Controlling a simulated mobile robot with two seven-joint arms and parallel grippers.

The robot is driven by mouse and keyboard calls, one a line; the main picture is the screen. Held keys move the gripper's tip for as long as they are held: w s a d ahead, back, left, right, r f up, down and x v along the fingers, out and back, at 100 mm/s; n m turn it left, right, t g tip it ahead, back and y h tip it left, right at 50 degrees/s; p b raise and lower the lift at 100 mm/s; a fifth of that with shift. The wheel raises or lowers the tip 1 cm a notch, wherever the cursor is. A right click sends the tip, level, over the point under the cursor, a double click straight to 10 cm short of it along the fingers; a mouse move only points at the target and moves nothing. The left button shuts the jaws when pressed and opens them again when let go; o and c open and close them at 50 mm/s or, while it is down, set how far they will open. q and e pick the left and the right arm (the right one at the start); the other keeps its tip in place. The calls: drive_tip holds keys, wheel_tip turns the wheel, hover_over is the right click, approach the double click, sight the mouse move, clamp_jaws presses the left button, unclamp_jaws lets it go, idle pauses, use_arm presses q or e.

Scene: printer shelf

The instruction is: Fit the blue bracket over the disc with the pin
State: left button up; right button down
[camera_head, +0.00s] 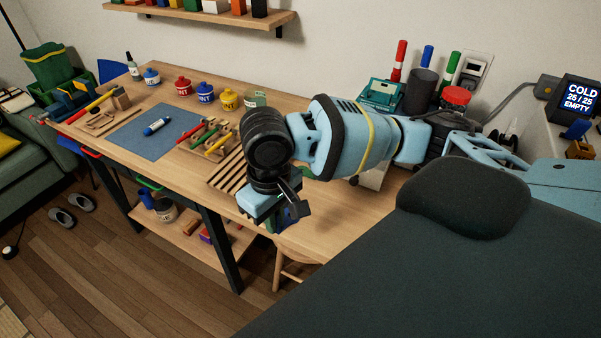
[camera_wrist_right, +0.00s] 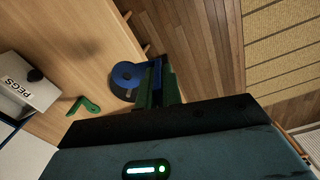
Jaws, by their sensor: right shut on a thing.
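The blue bracket (camera_wrist_right: 127,70) shows in the right wrist view as a curved blue piece at the tips of my right gripper (camera_wrist_right: 154,84). That gripper is shut on it. A dark round shape beside and partly under the bracket looks like the disc (camera_wrist_right: 121,89). I cannot tell whether the bracket is seated over it, nor make out the pin. In the head view my right gripper (camera_head: 284,219) points down near the table's front edge, and my own wrist hides most of what it holds. My left gripper is not in view.
A green bracket-like piece (camera_wrist_right: 84,106) and a white box marked PEGS (camera_wrist_right: 28,82) are on the wooden table (camera_head: 345,222). A slatted rack (camera_head: 224,170), a tool tray (camera_head: 190,149) and a blue mat (camera_head: 135,138) lie left of my right arm. The table's edge is close to the gripper.

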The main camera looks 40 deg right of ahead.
drive_tip(key=n, duration=0.1)
drive_tip(key=w+d+n, duration=0.1)
drive_tip(key=n, duration=0.1)
drive_tip(key=shift+w, duration=0.1)
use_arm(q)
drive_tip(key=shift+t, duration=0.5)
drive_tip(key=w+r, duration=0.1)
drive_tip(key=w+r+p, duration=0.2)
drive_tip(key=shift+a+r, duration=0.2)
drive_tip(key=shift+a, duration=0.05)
use_arm(e)
drive_tip(key=w+d+n, duration=0.3)
drive_tip(key=d+n, duration=0.2)
drive_tip(key=n, duration=0.7)
drive_tip(key=w+d+f+n, duration=0.1)
drive_tip(key=d+n, duration=0.4)
drive_tip(key=n, duration=0.6)
drive_tip(key=shift+w+d+f+n, duration=0.3)
drive_tip(key=shift+w+n, duration=0.1)
drive_tip(key=shift+w, duration=0.5)
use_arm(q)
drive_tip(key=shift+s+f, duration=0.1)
use_arm(e)
drive_tip(key=shift+f, duration=0.1)
drive_tip(key=shift+f, duration=1.8)
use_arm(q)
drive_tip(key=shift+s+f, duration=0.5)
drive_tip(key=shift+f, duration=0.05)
